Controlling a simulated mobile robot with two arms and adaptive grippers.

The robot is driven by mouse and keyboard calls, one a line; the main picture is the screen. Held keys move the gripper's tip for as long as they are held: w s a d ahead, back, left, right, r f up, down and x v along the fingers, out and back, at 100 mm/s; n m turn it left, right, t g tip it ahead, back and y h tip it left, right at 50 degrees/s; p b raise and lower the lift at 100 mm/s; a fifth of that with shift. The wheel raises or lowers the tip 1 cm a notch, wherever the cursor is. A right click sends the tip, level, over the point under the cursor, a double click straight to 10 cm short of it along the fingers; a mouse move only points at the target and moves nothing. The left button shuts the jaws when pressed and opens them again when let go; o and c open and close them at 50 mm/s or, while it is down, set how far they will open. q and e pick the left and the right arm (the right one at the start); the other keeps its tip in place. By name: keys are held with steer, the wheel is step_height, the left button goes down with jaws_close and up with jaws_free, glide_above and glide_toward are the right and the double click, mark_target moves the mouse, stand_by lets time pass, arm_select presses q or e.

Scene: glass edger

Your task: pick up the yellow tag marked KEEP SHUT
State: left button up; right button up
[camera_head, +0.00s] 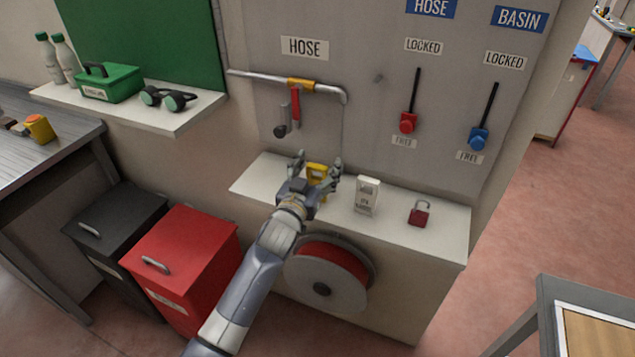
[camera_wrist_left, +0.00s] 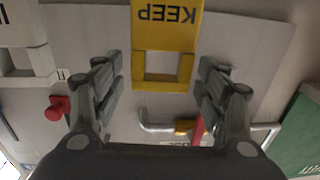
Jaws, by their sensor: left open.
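My left gripper (camera_head: 316,165) is open, one finger on each side of the tag. In the wrist view the fingers of the gripper (camera_wrist_left: 160,82) flank the tag's open end with gaps on both sides. My right gripper is not in view.
A white tag (camera_head: 366,196) and a red padlock (camera_head: 419,215) stand to the right on the shelf (camera_head: 445,228). The HOSE pipe (camera_head: 265,78) with a red handle (camera_head: 295,105) is on the wall above. A hose reel (camera_head: 325,283) hangs below.

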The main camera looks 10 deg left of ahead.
arm_select(q)
steer(key=shift+c, duration=0.6)
steer(key=c, duration=1.1)
steer(key=shift+c, duration=0.2)
steer(key=shift+r, duration=0.1)
